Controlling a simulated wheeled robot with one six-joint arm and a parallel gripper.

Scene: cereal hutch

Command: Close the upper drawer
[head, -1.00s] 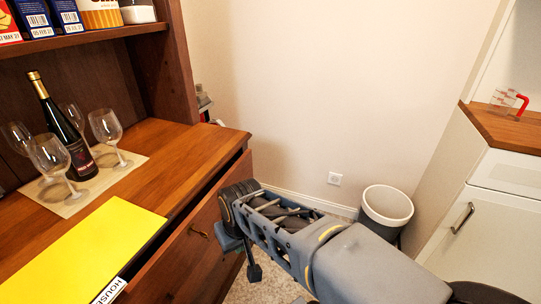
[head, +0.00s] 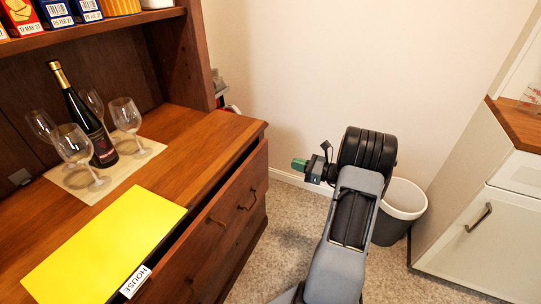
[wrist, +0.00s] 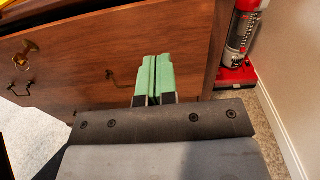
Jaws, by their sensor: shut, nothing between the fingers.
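The upper drawer (head: 232,192) of the wooden hutch stands pulled out, with a dark gap between its front and the hutch top. Its brown front also shows in the wrist view (wrist: 85,45), with brass handle hardware (wrist: 22,55) at the left. My gripper (head: 299,164) is to the right of the drawer front in the head view, apart from it and pointing toward the hutch. Its green fingers are together and empty in the wrist view (wrist: 153,78), overlapping the right part of the hutch front. The drawer's inside is mostly hidden.
A wine bottle (head: 92,125) and several glasses stand on a mat on the hutch top (head: 200,140), near a yellow folder (head: 105,240). A bin (head: 400,205) stands behind my arm, a white cabinet (head: 475,215) at right. A red vacuum (wrist: 238,45) stands beside the hutch.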

